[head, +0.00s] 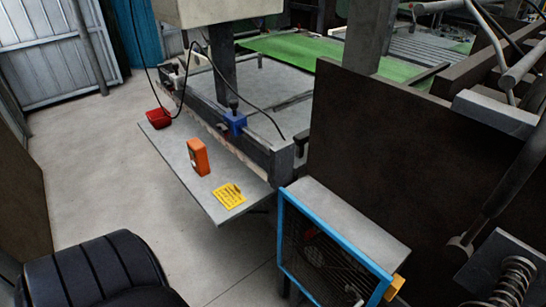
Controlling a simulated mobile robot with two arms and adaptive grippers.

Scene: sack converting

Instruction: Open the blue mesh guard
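The blue mesh guard (322,256) is at the bottom centre of the head view. It is a blue frame around dark mesh, on the front of a box-shaped unit with a flat grey top (347,222). The frame's top bar runs along the front edge of that top, and the guard looks closed. Dark parts show dimly behind the mesh. The guard's lower part is cut off by the picture's bottom edge. A small orange-yellow piece (395,288) sits by its right corner. Neither of my grippers is in view.
A grey shelf (170,160) left of the guard holds a red tray (158,118), an orange device (198,156) and a yellow card (229,196). A tall dark panel (400,150) stands behind the guard. A black ribbed object (95,275) fills the lower left. Bare floor (100,170) lies left.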

